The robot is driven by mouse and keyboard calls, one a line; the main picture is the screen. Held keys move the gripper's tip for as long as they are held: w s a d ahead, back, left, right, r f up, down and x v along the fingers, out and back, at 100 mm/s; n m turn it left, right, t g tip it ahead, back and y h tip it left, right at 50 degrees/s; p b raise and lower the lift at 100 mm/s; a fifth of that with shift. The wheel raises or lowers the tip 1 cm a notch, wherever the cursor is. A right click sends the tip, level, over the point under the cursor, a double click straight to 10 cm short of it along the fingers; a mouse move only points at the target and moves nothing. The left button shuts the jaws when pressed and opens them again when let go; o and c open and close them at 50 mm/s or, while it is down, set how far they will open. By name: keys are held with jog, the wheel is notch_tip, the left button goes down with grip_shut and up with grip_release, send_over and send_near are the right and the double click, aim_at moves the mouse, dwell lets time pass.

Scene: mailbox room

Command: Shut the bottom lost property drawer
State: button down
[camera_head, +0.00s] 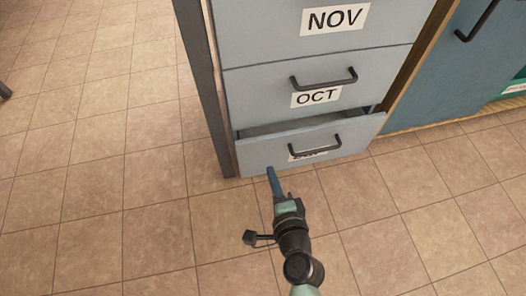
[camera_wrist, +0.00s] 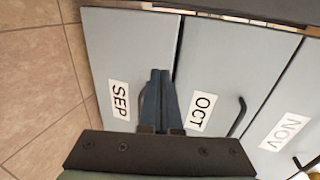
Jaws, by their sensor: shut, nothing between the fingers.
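The bottom drawer (camera_head: 262,155) is grey-blue with a black bar handle (camera_head: 315,146). It stands partly out, with a dark gap along its top edge below the OCT drawer (camera_head: 262,90). Its label is mostly hidden by the handle in the head view, but reads SEP in the wrist view, where the drawer front (camera_wrist: 120,45) also shows. My gripper (camera_head: 271,172) is shut and empty, its blue fingers pointing at the lower left part of the drawer front. In the wrist view the fingertips (camera_wrist: 160,73) overlap the drawer's top edge; I cannot tell whether they touch it.
The NOV drawer (camera_head: 270,25) is above and looks shut, as does the OCT drawer. A dark post (camera_head: 203,80) edges the cabinet on the left. A blue-green cabinet (camera_head: 440,80) with a dark handle stands to the right. The tiled floor (camera_head: 110,180) in front and to the left is clear.

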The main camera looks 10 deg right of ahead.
aim_at(261, 143)
jog(key=x, duration=0.2)
jog(key=b+x, duration=0.1)
jog(key=x, duration=0.1)
jog(key=b+x, duration=0.1)
jog(key=x, duration=0.2)
jog(key=shift+r, duration=0.3)
jog(key=shift+w, duration=0.6)
jog(key=shift+r, duration=0.15)
